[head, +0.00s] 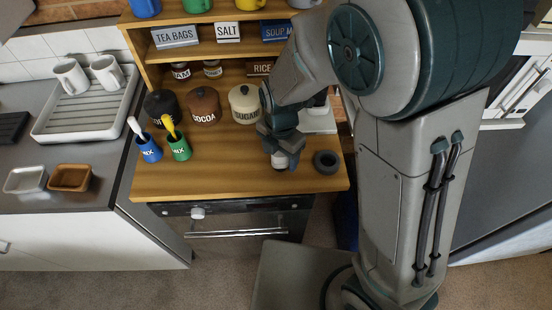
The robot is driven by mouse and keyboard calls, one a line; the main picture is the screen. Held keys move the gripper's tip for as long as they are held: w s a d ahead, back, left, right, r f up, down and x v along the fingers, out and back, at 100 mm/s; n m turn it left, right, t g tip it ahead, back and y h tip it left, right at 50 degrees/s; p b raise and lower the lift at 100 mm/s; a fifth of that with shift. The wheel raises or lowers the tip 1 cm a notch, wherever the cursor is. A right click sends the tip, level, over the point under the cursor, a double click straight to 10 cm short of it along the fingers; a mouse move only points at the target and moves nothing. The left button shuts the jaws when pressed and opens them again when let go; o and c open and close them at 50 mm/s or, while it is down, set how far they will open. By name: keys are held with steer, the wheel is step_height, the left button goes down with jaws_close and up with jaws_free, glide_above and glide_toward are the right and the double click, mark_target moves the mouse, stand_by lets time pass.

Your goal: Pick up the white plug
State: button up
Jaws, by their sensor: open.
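A small whitish piece (280,161), which looks like the white plug, stands on the wooden counter near its front edge. My gripper (281,150) points down right over it, with dark fingers close around or just above its top. The gripper is open. The fingers and wrist hide the upper part of the plug, and I cannot tell whether they touch it.
A dark ring (326,162) lies just right of the gripper. Blue (149,149) and green (180,149) cups with brushes or spoons stand left. Cocoa (204,106) and sugar (244,104) jars stand behind. The counter's front middle (225,165) is clear.

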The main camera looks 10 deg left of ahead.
steer(key=shift+f, duration=0.25)
steer(key=c, duration=1.1)
steer(key=shift+r, duration=0.15)
steer(key=shift+r, duration=0.45)
steer(key=r, duration=0.2)
steer(key=d+r+b, duration=0.1)
steer(key=shift+d+r, duration=0.15)
steer(key=shift+r, duration=0.2)
steer(key=d+r, duration=0.2)
steer(key=d, duration=0.1)
steer(key=d+r+b, duration=0.1)
steer(key=d+r, duration=0.1)
steer(key=d, duration=0.2)
steer(key=d+r, duration=0.2)
steer(key=d, duration=0.1)
steer(key=shift+w+d+r+b, duration=0.1)
steer(key=shift+d+b, duration=0.1)
steer(key=shift+b, duration=0.1)
